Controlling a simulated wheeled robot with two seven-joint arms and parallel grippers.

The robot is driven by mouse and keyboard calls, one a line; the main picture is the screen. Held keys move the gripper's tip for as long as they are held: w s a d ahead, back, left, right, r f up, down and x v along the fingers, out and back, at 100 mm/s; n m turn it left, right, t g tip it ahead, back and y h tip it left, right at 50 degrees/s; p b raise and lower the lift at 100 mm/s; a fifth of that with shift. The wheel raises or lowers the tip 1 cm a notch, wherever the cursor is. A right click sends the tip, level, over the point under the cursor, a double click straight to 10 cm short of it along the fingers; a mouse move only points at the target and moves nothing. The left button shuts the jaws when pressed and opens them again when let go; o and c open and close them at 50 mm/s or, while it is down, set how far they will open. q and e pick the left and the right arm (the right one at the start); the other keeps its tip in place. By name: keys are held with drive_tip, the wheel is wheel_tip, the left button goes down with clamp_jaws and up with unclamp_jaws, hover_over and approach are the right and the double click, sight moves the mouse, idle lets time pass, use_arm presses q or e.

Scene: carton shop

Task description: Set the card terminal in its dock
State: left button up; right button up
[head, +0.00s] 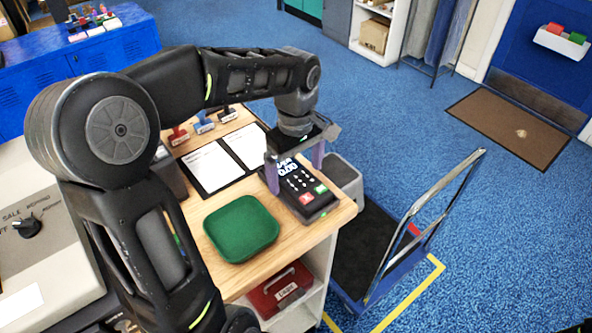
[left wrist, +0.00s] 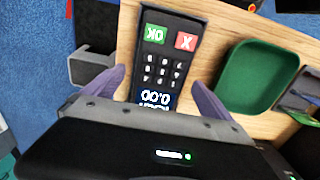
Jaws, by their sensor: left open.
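The card terminal (head: 297,182) is black, with a lit screen, dark keys and red and green buttons. It lies at the right end of the wooden counter; it also shows in the left wrist view (left wrist: 162,65). My left gripper (head: 296,177) is above it, with purple fingers open on either side of its screen end. It does not look closed on the terminal. A thick black edge shows at the button end; I cannot tell whether this is the dock or the terminal's own body. No separate dock is clearly visible. My right gripper is not in view.
A green tray (head: 241,229) lies left of the terminal. Two clipboards (head: 210,168) and several stamps (head: 204,123) are behind. A grey container (head: 344,174) stands beyond the counter's right edge, near a trolley (head: 365,245). A red box (head: 280,291) sits on the shelf below.

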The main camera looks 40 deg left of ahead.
use_arm(q)
wheel_tip(320, 180, up, 8)
drive_tip(key=shift+f, duration=0.15)
idle(1.1)
